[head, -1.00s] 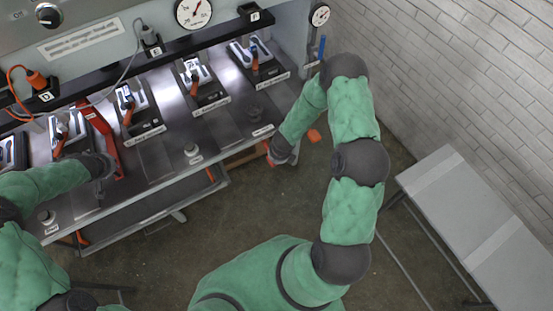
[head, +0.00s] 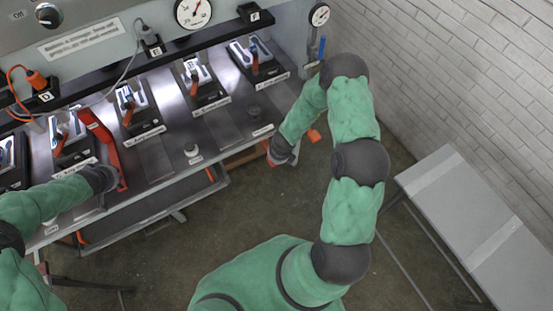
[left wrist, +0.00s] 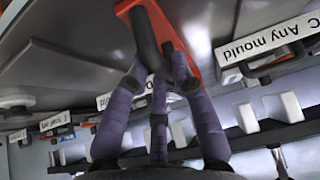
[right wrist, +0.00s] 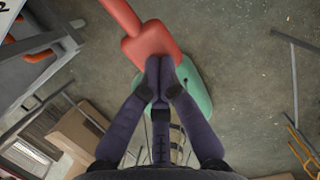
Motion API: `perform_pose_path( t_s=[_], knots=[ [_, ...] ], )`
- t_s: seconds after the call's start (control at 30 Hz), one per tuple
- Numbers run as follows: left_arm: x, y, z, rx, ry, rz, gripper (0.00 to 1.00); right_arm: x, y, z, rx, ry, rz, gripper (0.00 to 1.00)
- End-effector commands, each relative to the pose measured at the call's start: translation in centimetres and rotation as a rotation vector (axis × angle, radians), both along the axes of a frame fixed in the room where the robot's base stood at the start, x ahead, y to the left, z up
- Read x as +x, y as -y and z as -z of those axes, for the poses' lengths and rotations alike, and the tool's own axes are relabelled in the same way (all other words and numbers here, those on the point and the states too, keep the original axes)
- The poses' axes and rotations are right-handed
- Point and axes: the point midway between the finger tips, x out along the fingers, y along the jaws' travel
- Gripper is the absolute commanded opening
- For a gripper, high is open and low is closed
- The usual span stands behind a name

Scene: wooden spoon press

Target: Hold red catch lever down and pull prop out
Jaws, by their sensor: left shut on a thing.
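A red bar (head: 97,128) lies slantwise on the press bench at the left. My left gripper (head: 117,182) is at its near end. In the left wrist view the left fingers (left wrist: 160,75) are shut around the dark grey grip (left wrist: 146,35) in the bar's red end (left wrist: 174,28). A red paddle-shaped lever (right wrist: 150,45) with a thin red stem shows in the right wrist view. My right gripper's fingertips (right wrist: 166,68) are together at its near edge; contact is unclear. I cannot tell for sure which red part is the prop.
Several moulds with orange handles stand along the bench, one at the middle (head: 205,85). A grey side table (head: 455,195) stands at the right. The floor between bench and side table is mostly free.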

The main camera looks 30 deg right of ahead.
Motion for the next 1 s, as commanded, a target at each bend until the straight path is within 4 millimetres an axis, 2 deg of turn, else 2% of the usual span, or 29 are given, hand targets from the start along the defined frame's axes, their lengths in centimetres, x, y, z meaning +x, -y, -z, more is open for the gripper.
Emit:
perform_pose_path(
  t_s=[0.03,0.2,0.37,1.0],
  knots=[
    [-0.4,-0.7,0.2,0.009,-0.004,-0.015,0.00,0.0,0.0,0.0,-0.001,0.001,0.000,0.00],
    [-1.3,-0.8,0.1,0.009,-0.003,-0.015,0.00,0.0,0.0,0.0,-0.001,0.001,0.000,0.00],
    [-1.2,-0.8,0.1,0.009,-0.003,-0.015,0.00,0.1,0.1,-0.4,-0.002,0.002,0.001,0.00],
    [-1.1,-0.8,0.0,0.009,-0.001,-0.016,0.00,0.1,0.0,-5.8,-0.001,0.002,0.001,0.00]
  ],
)
